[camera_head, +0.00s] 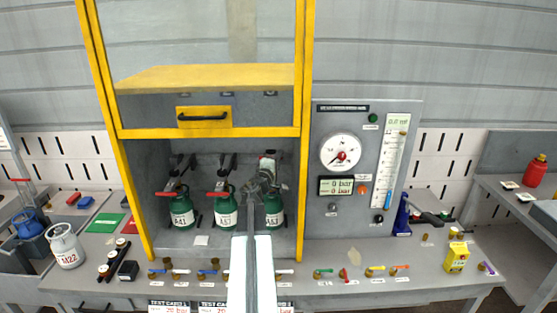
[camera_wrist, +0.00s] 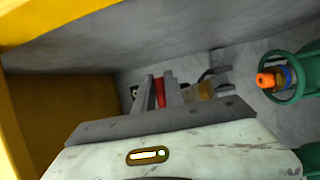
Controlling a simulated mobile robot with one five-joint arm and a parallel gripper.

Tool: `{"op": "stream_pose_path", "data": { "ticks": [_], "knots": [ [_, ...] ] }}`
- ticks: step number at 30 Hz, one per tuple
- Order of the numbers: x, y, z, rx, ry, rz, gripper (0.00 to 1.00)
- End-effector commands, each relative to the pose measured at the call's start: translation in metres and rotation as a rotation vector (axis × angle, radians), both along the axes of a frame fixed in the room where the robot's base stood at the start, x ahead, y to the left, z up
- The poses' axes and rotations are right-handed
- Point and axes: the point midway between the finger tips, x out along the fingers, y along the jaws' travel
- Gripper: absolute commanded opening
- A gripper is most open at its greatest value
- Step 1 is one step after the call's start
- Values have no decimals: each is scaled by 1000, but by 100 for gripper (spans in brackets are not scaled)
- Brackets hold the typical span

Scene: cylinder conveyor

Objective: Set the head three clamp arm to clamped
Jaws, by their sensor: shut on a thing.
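Three green cylinders stand side by side in the yellow-framed cabinet: the left one (camera_head: 181,212), the middle one (camera_head: 226,215) and the right one (camera_head: 274,213), labelled A53. Dark clamp mechanisms sit above them. The exact angle of the clamp arm is hidden.
A green cylinder collar with an orange-tipped valve (camera_wrist: 270,80) is close at right in the wrist view. The yellow cabinet post (camera_head: 302,180) stands just right of my gripper. A gauge panel (camera_head: 360,170) is beyond it. Small fittings line the bench front.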

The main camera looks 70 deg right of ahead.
Motion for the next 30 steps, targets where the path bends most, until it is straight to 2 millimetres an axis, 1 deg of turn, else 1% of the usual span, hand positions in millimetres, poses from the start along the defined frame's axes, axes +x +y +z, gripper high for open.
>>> {"op": "stream_pose_path", "data": {
  "ticks": [3, 4, 6, 8, 14, 20, 30],
  "knots": [
    [0, 0, 0, 0, 0, 0, 0],
    [0, 8, 0, 0, 0, 1, 0],
    [0, 3, -1, 0, 0, 0, 0],
    [-1, 2, -2, 0, 1, 0, 0],
    [-4, 5, -15, -1, 1, -1, 0],
    [-8, 15, -42, -1, 1, -2, 0],
    [-15, 31, -108, 0, 0, -3, 0]
  ]
}}
